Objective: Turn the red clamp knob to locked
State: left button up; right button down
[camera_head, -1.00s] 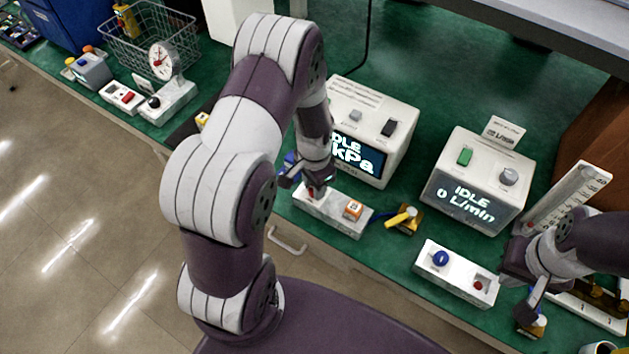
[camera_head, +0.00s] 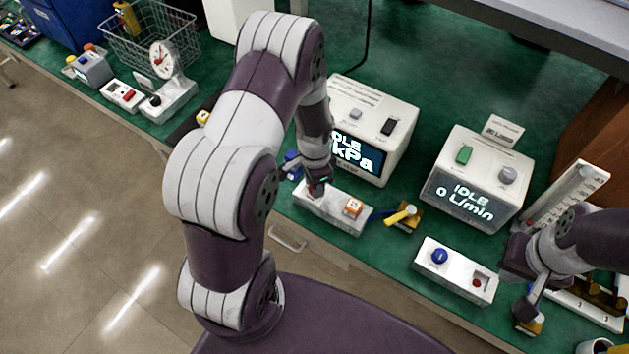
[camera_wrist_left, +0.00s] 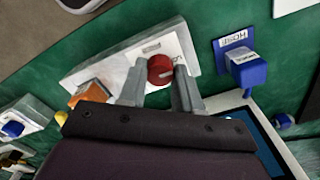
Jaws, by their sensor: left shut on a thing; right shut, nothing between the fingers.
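The red clamp knob (camera_wrist_left: 161,69) is a round knob with a pale pointer line, on a white box (camera_wrist_left: 110,66) with a small printed label beside it. In the left wrist view the knob sits between the fingers of my left gripper (camera_wrist_left: 158,86), which is shut on it. In the head view my left gripper (camera_head: 318,186) is over the left part of the white box (camera_head: 335,213) and mostly hides the knob. An orange button (camera_head: 353,207) is on the same box. My right gripper (camera_head: 524,296) is at the lower right, away from this box.
A kPa pump (camera_head: 398,140) stands behind the box, and a L/min pump (camera_head: 488,170) to its right. A yellow-handled valve (camera_head: 402,216) and a box with a blue knob (camera_head: 439,257) lie to the right. A blue tagged block (camera_wrist_left: 248,70) is close to the left gripper.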

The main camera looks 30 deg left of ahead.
pick_arm(q)
jog(key=o, duration=1)
jog(key=shift+w, duration=0.1)
jog(key=shift+o, duration=0.2)
notch_tip(320, 180, up, 13)
jog(key=shift+f, duration=0.1)
jog(key=s+d+r+n+t, duration=0.1)
jog(key=s+d+r+n, duration=0.2)
jog(key=s+d+n, duration=0.2)
jog(key=s+n, duration=0.2)
jog(key=s, duration=0.2)
jog(key=shift+d+n, duration=0.15)
jog(key=shift+n, duration=0.15)
